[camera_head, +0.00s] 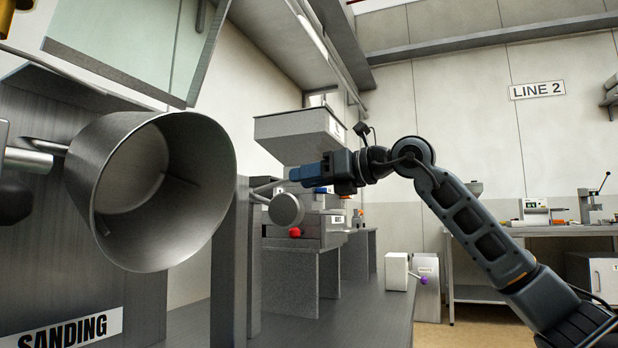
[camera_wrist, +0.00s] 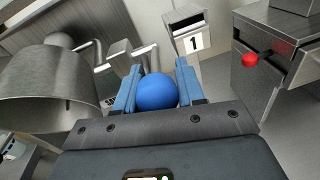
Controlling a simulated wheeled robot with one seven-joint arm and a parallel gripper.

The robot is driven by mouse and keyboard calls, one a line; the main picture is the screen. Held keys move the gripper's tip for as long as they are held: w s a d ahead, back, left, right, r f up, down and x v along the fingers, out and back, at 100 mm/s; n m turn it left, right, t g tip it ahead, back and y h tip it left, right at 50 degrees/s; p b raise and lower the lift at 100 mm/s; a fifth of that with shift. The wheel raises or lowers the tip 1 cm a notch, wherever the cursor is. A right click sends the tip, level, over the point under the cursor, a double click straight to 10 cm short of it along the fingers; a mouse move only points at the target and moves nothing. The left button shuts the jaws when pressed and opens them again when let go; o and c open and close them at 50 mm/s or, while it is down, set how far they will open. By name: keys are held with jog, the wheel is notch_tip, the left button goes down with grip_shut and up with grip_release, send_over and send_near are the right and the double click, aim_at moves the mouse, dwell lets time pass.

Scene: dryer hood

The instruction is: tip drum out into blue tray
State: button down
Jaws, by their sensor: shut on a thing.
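The drum (camera_head: 80,190) is a grey metal bucket at the left, lying tilted with its wide mouth turned towards the head camera. I see no contents in the visible part of its inside. It also shows at the left of the wrist view (camera_wrist: 45,95). My gripper (camera_head: 294,174), with blue fingers, is to the right of the drum, beyond a grey post. In the wrist view its fingers (camera_wrist: 158,75) are shut on a blue ball knob (camera_wrist: 157,93). A metal rod (camera_head: 266,186) runs from the fingers towards the post. I cannot make out the blue tray.
The grey post (camera_head: 231,265) stands between drum and gripper. A glass hood panel (camera_head: 130,45) hangs above the drum. A hopper machine (camera_head: 300,130) with a red knob (camera_head: 295,232) stands behind the gripper. A white box (camera_head: 397,271) and a purple knob (camera_head: 424,280) are lower right.

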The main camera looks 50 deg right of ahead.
jog(key=c, duration=1)
grip_release()
jog(key=shift+w+f, duration=0.25)
jog(key=shift+f, duration=0.05)
jog(key=shift+o, duration=1)
jog(key=shift+s+r, duration=0.1)
jog(key=shift+r, duration=0.1)
jog(key=shift+s+d, duration=0.15)
jog(key=shift+s, duration=0.2)
jog(key=p+v, duration=0.1)
jog(key=v, duration=0.6)
jog(key=shift+p, duration=0.4)
